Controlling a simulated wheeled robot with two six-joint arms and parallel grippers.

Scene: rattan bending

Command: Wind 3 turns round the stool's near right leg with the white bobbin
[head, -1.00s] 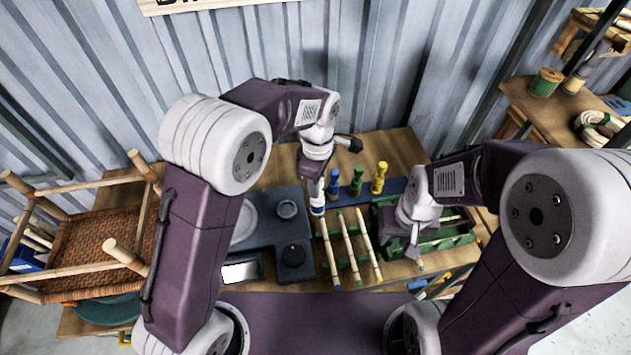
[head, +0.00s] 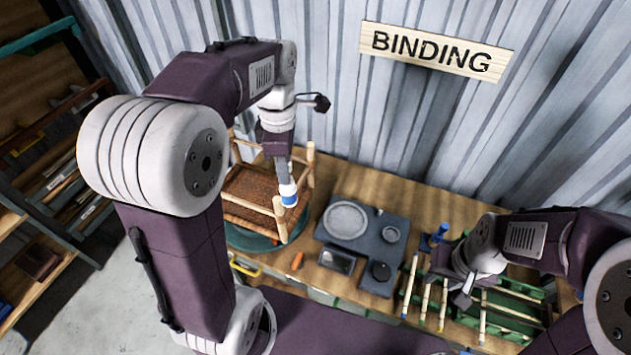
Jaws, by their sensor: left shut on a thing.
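The stool (head: 250,195) stands legs-up at the left end of the bench, with a brown woven seat. Its near right leg (head: 279,219) rises at the front right; the far right leg (head: 310,165) is behind it.
A green turntable (head: 245,238) is under the stool. A dark grey station (head: 350,240) with round dishes lies to its right. Several pale rods (head: 425,302) and a green tray (head: 515,310) are at the right. A blue bobbin (head: 437,235) stands behind the rods.

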